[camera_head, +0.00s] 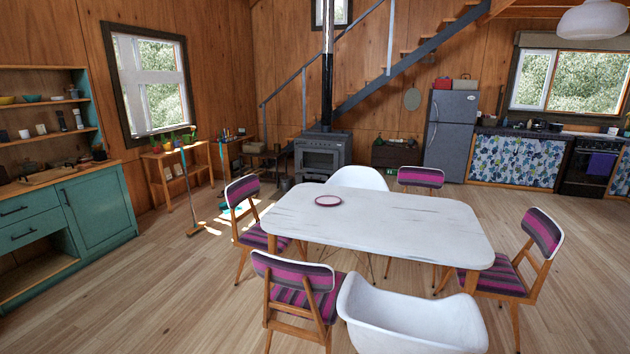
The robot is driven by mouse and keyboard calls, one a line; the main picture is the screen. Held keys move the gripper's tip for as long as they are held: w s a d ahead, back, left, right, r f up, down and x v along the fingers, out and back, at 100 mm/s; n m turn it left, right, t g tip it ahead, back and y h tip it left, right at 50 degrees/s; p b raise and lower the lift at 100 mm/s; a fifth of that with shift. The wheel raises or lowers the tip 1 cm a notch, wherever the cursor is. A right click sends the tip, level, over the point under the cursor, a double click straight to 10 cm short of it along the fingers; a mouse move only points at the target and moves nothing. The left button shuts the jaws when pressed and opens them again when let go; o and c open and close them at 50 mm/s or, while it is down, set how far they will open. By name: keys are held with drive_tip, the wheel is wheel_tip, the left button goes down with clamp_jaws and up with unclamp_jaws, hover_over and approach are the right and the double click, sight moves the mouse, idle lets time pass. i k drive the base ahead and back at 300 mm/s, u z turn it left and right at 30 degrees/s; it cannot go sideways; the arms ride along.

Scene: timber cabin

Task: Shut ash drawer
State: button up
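A dark grey wood stove (322,156) with a black flue pipe stands at the back of the room, near the foot of the stairs. It has a glazed front door. The ash drawer cannot be made out clearly at this distance, so I cannot tell how far it is open. The lower front of the stove is partly hidden behind the chairs. My gripper is not in view.
A white table (430,222) with a pink-rimmed plate (328,200) and several chairs fills the middle, between me and the stove. A broom (190,195) stands left. A green cabinet (98,205) lines the left wall. Floor between cabinet and chairs is clear.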

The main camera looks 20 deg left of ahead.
sight(311, 176)
drive_tip(key=u, duration=2)
drive_tip(key=i, duration=6.85)
drive_tip(key=z, duration=2.25)
drive_tip(key=i, duration=2.95)
